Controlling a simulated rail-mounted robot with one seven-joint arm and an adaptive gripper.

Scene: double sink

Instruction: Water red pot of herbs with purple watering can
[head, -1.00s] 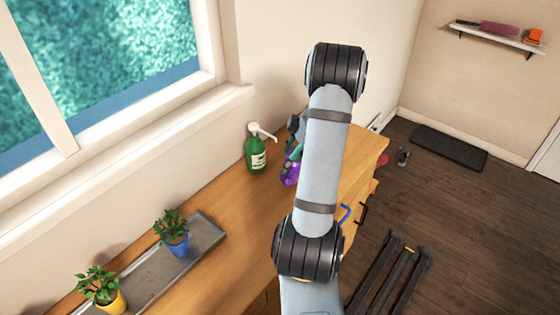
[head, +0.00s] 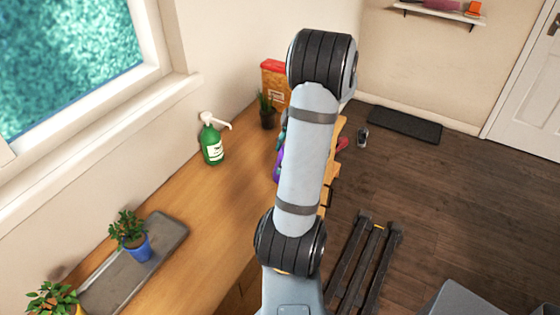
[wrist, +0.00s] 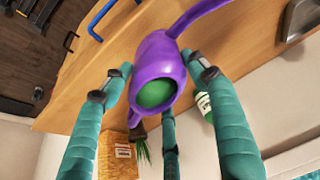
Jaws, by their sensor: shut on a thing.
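The purple watering can (wrist: 155,62) fills the middle of the wrist view, with its spout toward the top right and a green interior showing through its round opening. My gripper (wrist: 160,84) has its teal fingers closed around the can. In the head view my arm hides most of the gripper, and only a sliver of the purple can (head: 278,166) shows left of the arm, over the counter. I see no red pot of herbs; the potted plants in the head view are in a blue pot (head: 137,247), a yellow pot (head: 78,310) and a dark pot (head: 267,118).
A green pump bottle (head: 212,146) stands on the wooden counter (head: 190,190) by the window wall. An orange box with a red top (head: 275,80) is behind the dark pot. A grey tray (head: 165,240) holds the blue pot. Counter between tray and bottle is clear.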

